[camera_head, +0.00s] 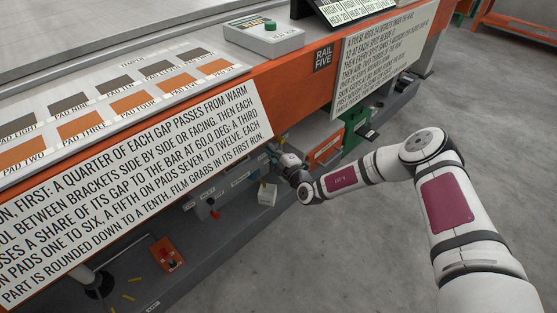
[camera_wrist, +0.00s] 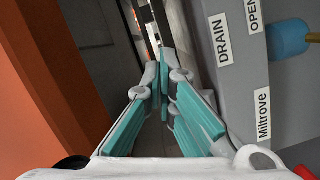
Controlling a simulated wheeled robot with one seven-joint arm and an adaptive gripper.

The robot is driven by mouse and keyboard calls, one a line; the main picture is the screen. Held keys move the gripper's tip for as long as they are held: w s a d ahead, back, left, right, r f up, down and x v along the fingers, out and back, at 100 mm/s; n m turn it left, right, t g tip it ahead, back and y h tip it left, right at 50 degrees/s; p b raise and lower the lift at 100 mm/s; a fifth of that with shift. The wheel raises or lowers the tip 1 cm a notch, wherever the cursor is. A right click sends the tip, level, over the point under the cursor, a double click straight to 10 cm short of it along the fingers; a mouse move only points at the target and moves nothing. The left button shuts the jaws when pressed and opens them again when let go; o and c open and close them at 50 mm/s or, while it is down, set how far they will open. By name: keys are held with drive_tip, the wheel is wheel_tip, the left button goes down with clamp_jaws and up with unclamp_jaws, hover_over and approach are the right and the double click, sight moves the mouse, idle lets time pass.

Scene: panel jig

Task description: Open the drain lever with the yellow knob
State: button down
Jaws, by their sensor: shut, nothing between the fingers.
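My gripper (camera_head: 274,156) is under the bench edge in the head view, small and partly hidden by my arm. In the wrist view its teal fingers (camera_wrist: 163,70) are shut, with nothing between the tips. A grey panel to their right carries a DRAIN label (camera_wrist: 221,39) and an OPEN label (camera_wrist: 254,15). A blue knob (camera_wrist: 288,38) stands by the OPEN label, right of the fingers and apart from them. I cannot make out a yellow knob or its lever in either view.
An orange panel (camera_wrist: 42,85) runs close along the left of the fingers in the wrist view. A Miltrove label (camera_wrist: 264,114) sits lower on the grey panel. In the head view, a red knob (camera_head: 213,213) and a white box (camera_head: 267,194) are under the bench.

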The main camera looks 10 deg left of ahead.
sight(280, 146)
drive_tip(key=w+b, duration=0.1)
drive_tip(key=w+f, duration=0.1)
drive_tip(key=w, duration=0.1)
drive_tip(key=w+b, duration=0.1)
drive_tip(key=w, duration=0.1)
drive_tip(key=shift+d+f+b, duration=0.2)
drive_tip(key=shift+d+b, duration=0.1)
drive_tip(key=shift+b, duration=0.05)
drive_tip(key=shift+d, duration=0.15)
